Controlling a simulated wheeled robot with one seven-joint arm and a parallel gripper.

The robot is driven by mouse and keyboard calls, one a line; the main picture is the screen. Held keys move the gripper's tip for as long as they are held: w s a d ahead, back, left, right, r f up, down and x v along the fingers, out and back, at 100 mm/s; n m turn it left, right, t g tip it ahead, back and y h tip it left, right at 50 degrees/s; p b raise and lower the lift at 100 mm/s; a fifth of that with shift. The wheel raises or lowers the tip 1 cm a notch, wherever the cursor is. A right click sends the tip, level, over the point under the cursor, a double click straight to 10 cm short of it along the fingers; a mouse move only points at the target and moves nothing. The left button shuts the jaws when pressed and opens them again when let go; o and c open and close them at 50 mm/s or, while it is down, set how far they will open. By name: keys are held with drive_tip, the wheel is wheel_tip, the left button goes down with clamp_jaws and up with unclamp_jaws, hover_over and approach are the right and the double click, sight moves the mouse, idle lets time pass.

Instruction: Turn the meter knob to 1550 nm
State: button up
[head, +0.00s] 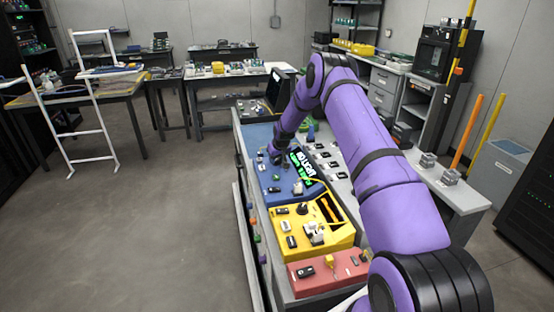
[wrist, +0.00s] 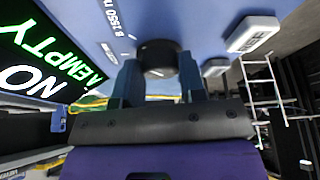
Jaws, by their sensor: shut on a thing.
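The blue meter (head: 258,135) stands on the bench in the head view, with a dark screen (head: 305,168) showing green and white text. In the wrist view the black round meter knob (wrist: 158,56) sits on the blue face, with small white marks on and near it. A printed label (wrist: 112,18) reading roughly "B 1550 n" lies up and left of the knob. My gripper (wrist: 157,78) has one finger on each side of the knob and is shut on it. In the head view my gripper (head: 275,157) is at the meter face, and the knob is hidden.
White buttons (wrist: 252,33) stick out of the meter face close to the right of my gripper. A yellow unit (head: 318,238) and a red unit (head: 318,272) stand nearer on the same bench. The floor (head: 160,215) left of the bench is clear.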

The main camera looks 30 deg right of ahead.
drive_tip(key=o, duration=0.9)
drive_tip(key=v, duration=1)
drive_tip(key=shift+s+r, duration=0.1)
drive_tip(key=shift+r, duration=0.25)
drive_tip(key=shift+r, duration=0.1)
